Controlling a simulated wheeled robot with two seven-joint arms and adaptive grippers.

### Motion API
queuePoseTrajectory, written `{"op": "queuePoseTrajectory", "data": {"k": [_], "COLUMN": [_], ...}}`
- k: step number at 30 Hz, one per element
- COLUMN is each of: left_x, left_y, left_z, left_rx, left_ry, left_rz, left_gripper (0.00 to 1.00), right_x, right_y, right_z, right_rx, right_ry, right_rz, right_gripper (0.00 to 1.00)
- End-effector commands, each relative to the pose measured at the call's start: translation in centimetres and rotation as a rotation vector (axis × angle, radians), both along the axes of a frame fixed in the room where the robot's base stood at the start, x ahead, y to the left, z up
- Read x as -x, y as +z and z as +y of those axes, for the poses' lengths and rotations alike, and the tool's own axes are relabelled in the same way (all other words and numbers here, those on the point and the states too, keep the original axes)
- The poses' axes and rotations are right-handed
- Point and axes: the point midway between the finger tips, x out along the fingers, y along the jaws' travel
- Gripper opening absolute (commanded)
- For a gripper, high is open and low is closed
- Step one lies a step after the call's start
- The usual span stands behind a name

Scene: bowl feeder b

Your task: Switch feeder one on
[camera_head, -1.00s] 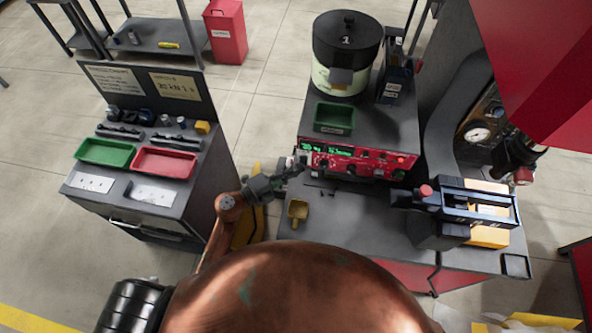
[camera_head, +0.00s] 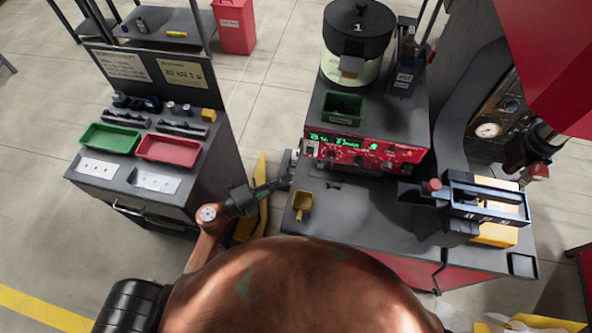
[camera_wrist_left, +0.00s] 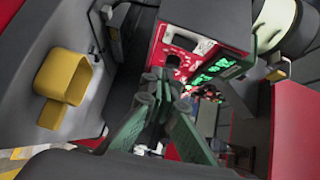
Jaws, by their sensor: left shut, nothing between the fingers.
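Feeder one is the black-lidded bowl marked 1 (camera_head: 358,40) on the grey bench. Its red control panel (camera_head: 352,153) faces me below, with green lit displays and a green light showing right of them. The panel also shows in the wrist view (camera_wrist_left: 185,48), with green digits. The switch's position is too small to read. My right gripper is not in view.
A green tray (camera_head: 327,117) sits below the bowl with dark contents. A yellow scoop (camera_head: 302,203) lies on the bench front. A black fixture (camera_head: 487,204) stands at right. A side cabinet with green (camera_head: 110,139) and red (camera_head: 168,148) trays stands left, with floor between.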

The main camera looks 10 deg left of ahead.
Motion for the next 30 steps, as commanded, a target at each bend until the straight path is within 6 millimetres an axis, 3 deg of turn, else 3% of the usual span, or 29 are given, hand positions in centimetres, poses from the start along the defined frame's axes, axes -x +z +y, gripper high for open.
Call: {"op": "queuePoseTrajectory", "data": {"k": [5, 9, 27, 30], "left_x": [1.8, 2.4, 2.5, 2.1], "left_y": [-0.4, -0.3, -0.3, -1.0], "left_z": [1.9, 2.6, 2.9, 3.4], "left_rx": [0.0, 0.0, 0.001, 0.018], "left_ry": [-0.002, -0.001, 0.002, 0.022], "left_rz": [0.001, 0.0, 0.0, 0.022], "left_gripper": [0.0, 0.0, 0.0, 0.0], "right_x": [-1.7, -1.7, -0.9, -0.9], "right_y": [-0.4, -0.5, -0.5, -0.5], "right_z": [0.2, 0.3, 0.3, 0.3], "right_rx": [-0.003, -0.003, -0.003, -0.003], "right_ry": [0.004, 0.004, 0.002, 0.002], "right_rz": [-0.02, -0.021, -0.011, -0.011], "right_gripper": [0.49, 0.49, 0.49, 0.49]}}
